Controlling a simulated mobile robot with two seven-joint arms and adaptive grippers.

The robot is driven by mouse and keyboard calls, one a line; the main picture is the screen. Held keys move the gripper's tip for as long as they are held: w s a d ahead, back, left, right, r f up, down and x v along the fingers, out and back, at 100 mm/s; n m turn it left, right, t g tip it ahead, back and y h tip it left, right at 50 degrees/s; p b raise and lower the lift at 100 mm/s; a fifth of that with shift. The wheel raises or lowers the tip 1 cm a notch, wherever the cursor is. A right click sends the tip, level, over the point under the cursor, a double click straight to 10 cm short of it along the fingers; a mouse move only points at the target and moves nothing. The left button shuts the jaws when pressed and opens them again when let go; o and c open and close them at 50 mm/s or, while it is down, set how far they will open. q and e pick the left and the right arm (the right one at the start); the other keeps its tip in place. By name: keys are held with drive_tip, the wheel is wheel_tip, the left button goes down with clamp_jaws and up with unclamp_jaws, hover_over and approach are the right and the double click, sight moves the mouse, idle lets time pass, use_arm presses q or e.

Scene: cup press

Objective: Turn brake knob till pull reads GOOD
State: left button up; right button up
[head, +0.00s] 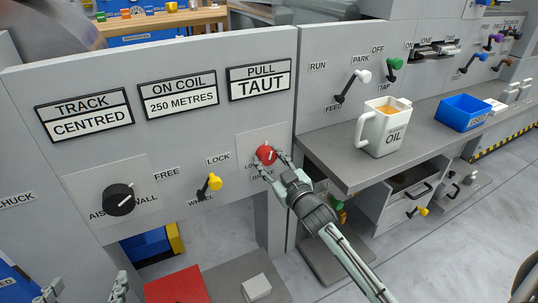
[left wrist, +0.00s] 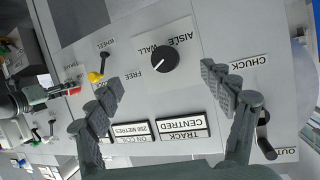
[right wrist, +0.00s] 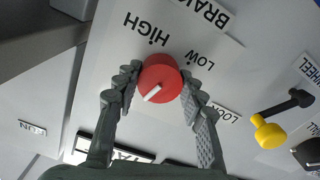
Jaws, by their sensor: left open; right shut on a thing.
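The red brake knob (head: 267,153) sits on a pale plate on the grey panel, its label partly hidden by my gripper. My right gripper (head: 270,163) is shut on it, one finger on each side. In the right wrist view the knob (right wrist: 160,72) has a white pointer mark aimed to the lower left, with HIGH and LOW printed beside it. The PULL sign (head: 260,78) reads TAUT. My left gripper (head: 85,289) is open and empty at the bottom left; in the left wrist view its fingers (left wrist: 162,82) are wide apart in front of the panel.
The TRACK sign (head: 85,116) reads CENTRED and the ON COIL sign (head: 178,95) reads 250 METRES. A black AISLE/WALL knob (head: 118,199) and a yellow-tipped WHEEL lever (head: 214,183) are left of the red knob. An OIL jug (head: 383,128) stands on the counter at right.

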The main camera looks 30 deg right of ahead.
use_arm(q)
drive_tip(key=s+a+f+g+y, duration=0.1)
drive_tip(key=s+a+f+g, duration=0.1)
drive_tip(key=a+f, duration=0.1)
drive_tip(key=shift+s+a+f+g+y+p, duration=0.2)
drive_tip(key=shift+a+f+g+y+p, duration=0.15)
drive_tip(key=shift+f, duration=0.3)
use_arm(e)
drive_tip(key=shift+n, duration=1.1)
drive_tip(key=o, duration=1.2)
drive_tip(key=shift+c, duration=0.2)
drive_tip(key=s, duration=1.2)
